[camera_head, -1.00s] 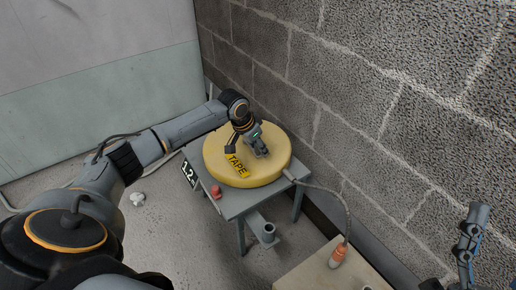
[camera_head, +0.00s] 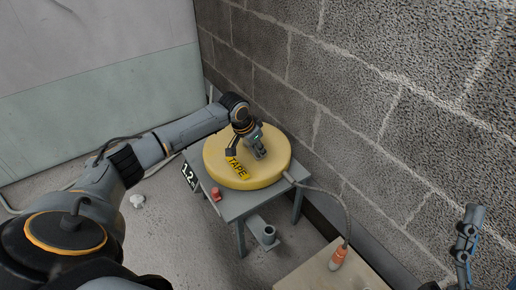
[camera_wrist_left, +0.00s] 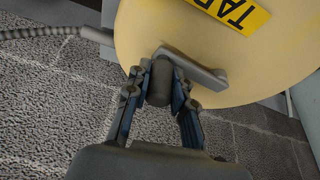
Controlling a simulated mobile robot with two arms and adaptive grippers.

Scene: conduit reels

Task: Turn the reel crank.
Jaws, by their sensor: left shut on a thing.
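The yellow round reel (camera_head: 222,165) with a "TAPE" label (camera_head: 236,168) lies flat on a small grey table; it also fills the top of the left wrist view (camera_wrist_left: 145,30). My left gripper (camera_head: 258,151) is over the reel's top, toward its far right side. In the left wrist view my left gripper (camera_wrist_left: 160,88) is shut on the dark cylindrical crank handle (camera_wrist_left: 160,82), one finger on each side. The grey crank arm (camera_wrist_left: 200,68) runs from the handle across the reel face. My right gripper (camera_head: 468,235) shows at the right edge, away from the reel; its fingertips are unclear.
The grey table (camera_head: 236,209) carries a small red object (camera_head: 215,194) and a "1.2" sign (camera_head: 190,176). A grey conduit (camera_head: 335,195) leads from the reel to an orange-ended plug (camera_head: 337,258) on a beige surface (camera_head: 310,275). A block wall (camera_head: 350,110) stands close behind the reel.

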